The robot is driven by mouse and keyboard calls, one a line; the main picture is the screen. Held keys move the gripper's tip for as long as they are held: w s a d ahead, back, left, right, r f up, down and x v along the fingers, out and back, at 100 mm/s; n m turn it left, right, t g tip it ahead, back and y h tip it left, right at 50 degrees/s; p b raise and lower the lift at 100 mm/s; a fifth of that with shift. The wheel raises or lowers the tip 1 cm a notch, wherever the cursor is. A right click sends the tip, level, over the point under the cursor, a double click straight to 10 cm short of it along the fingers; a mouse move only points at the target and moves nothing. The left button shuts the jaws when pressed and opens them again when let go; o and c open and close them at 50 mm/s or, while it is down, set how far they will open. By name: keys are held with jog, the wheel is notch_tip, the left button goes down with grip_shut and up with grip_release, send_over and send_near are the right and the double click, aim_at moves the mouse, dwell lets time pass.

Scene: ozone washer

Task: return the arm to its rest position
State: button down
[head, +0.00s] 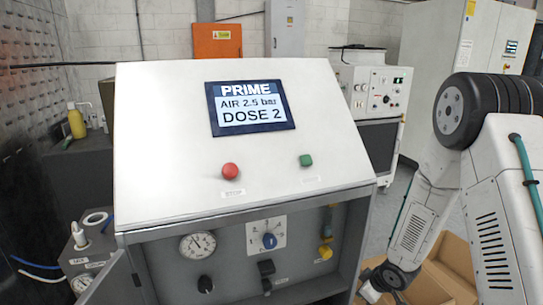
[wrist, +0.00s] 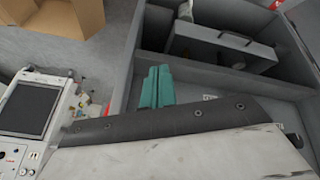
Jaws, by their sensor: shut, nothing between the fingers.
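My arm (head: 430,190) stands at the right side of the head view, folded with its forearm slanting down to the left. Its lower end is beside the right side of the console (head: 245,135), near the floor-level cardboard box. My gripper (wrist: 157,72) shows in the wrist view as two teal fingers side by side. They are shut with nothing between them. A dark bar and a pale, worn surface fill the lower part of the wrist view and hide what lies behind them.
The console has a screen (head: 251,107) reading PRIME, AIR 2.5 bar, DOSE 2, a red button (head: 230,170) and a green button (head: 306,160). Below are a gauge (head: 198,245) and a dial (head: 268,240). A cardboard box (head: 455,255) and white cabinet (head: 455,75) stand right.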

jog(key=s+d+r+m+g+h, duration=0.25)
jog(key=s+r, duration=0.35)
jog(key=r, duration=0.3)
jog(key=s+d+r+m+g+h, duration=0.2)
jog(key=s+d+r+m+g, duration=0.15)
jog(key=s+r, duration=0.45)
jog(key=s+a+r+m+t+y, duration=0.1)
jog(key=s+a+r, duration=0.3)
jog(key=s+r, duration=0.5)
jog(key=s+a+r+m+t+y, duration=0.1)
jog(key=s+a+r, duration=0.4)
jog(key=s+r, duration=0.3)
jog(key=shift+s+r+m, duration=0.4)
jog(key=shift+r, duration=1.6)
jog(key=shift+d+y, duration=0.15)
jog(key=shift+y, duration=0.1)
